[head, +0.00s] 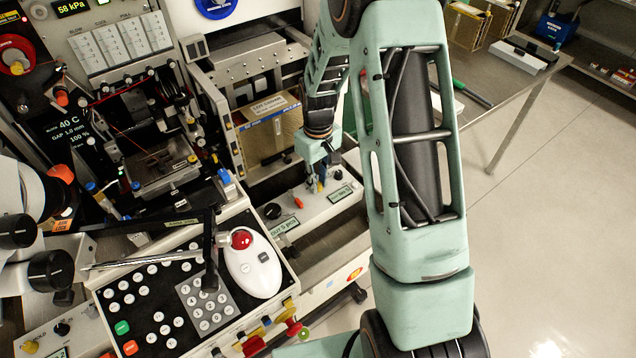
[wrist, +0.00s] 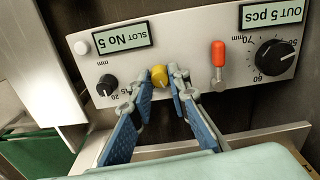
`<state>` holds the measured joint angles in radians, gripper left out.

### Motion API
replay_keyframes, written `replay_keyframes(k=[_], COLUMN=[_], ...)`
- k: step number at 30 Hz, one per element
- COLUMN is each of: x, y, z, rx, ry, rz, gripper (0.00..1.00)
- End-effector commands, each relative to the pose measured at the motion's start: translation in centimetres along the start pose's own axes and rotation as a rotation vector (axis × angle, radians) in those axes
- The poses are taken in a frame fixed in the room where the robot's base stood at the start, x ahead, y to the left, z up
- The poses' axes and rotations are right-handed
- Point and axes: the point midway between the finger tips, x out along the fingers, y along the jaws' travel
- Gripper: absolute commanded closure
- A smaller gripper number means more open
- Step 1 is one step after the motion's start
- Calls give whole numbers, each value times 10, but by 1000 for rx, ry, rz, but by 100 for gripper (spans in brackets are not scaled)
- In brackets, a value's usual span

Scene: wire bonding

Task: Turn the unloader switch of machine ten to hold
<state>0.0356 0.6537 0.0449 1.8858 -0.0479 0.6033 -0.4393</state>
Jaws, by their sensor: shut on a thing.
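The small unloader panel (wrist: 195,50) is a pale plate, and it also shows in the head view (head: 322,208). It has a yellow knob (wrist: 159,76), a red-orange lever (wrist: 218,66) and two black dials, the small one (wrist: 107,86) and the large one (wrist: 275,57). My gripper (wrist: 162,76) has its blue-padded fingers shut on the yellow knob, one tip on each side. The lever stands apart, right of the fingers. No hold mark is legible, and the fingers hide part of the plate around the knob. In the head view my gripper (head: 318,183) is over the panel.
Two displays sit on the panel, "SLOT No 5" (wrist: 123,37) and "OUT 5 pcs" (wrist: 273,13). In the head view, a keypad with a red trackball (head: 241,239) stands left of the panel. A magazine box (head: 268,130) is behind it. Open floor lies right.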

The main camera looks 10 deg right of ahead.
Motion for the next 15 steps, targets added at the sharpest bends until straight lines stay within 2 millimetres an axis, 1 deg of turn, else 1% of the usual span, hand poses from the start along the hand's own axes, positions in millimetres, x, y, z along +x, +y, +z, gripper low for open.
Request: replay_keyframes(k=[15], x=[0], y=[0], z=[-1], rx=[489], ry=[1], rz=[1], gripper=[100])
